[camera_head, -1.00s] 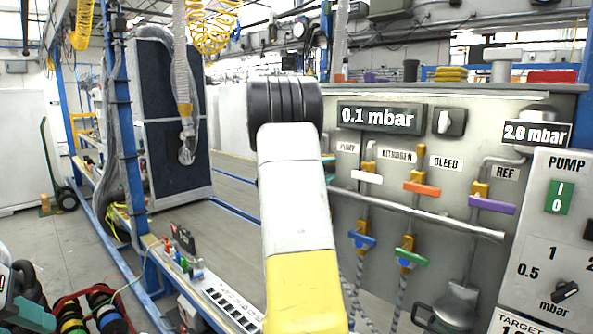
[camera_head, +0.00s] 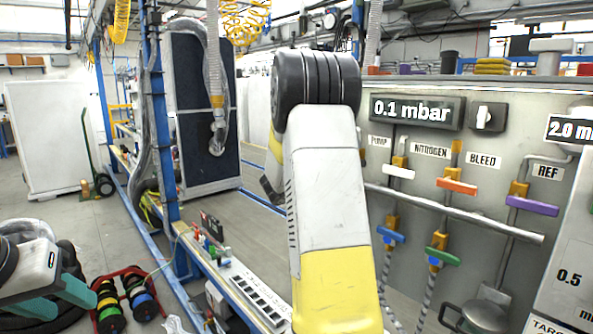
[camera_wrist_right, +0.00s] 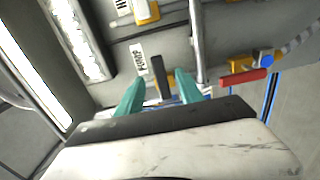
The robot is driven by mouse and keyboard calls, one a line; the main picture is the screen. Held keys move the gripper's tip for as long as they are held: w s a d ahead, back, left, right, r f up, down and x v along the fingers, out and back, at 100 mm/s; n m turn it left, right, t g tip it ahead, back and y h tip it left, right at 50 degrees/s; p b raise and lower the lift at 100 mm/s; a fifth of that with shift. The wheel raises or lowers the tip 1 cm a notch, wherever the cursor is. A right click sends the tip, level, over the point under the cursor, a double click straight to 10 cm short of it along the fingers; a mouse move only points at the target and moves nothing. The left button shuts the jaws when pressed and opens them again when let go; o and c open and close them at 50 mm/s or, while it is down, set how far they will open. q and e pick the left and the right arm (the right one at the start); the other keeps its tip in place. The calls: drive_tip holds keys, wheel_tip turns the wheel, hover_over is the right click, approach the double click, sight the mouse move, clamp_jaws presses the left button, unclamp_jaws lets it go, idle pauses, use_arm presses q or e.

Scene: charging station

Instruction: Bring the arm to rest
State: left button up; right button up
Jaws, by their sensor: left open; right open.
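My right arm (camera_head: 330,200), white and yellow with a black joint at its top, rises through the middle of the head view and hides part of the panel. My right gripper (camera_wrist_right: 160,92) shows in the right wrist view with two teal fingers apart. A dark upright bar (camera_wrist_right: 160,76) appears between them; I cannot tell whether they touch it. My left gripper (camera_head: 68,296) is at the lower left of the head view, a white body with teal fingers apart, above the floor near the cable reels. I see nothing held in either gripper.
The grey panel (camera_head: 480,128) with coloured valve handles and a horizontal pipe (camera_head: 455,213) stands on the right. A red handle (camera_wrist_right: 242,78) is right of the right fingers. Cable reels (camera_head: 128,297) and a blue-framed bench (camera_head: 236,284) lie ahead. Floor (camera_head: 70,228) is open on the left.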

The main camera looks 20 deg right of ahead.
drive_tip(key=s+a+f+m+g+y, duration=0.25)
drive_tip(key=s+a+y, duration=0.25)
drive_tip(key=s, duration=0.3)
drive_tip(key=s+a+f+m+g+y, duration=0.1)
drive_tip(key=s+a+f+y, duration=0.25)
drive_tip(key=s+a, duration=0.35)
drive_tip(key=s+a+t+y, duration=0.1)
drive_tip(key=s+a+y, duration=0.2)
drive_tip(key=a, duration=0.4)
drive_tip(key=s+a+r+t+y, duration=0.1)
drive_tip(key=s+a+y, duration=0.3)
drive_tip(key=a, duration=0.4)
drive_tip(key=s+a+n+t+y, duration=0.1)
drive_tip(key=s+a+y, duration=0.3)
drive_tip(key=a, duration=0.4)
drive_tip(key=shift+s+r+t, duration=0.25)
drive_tip(key=shift+t, duration=0.6)
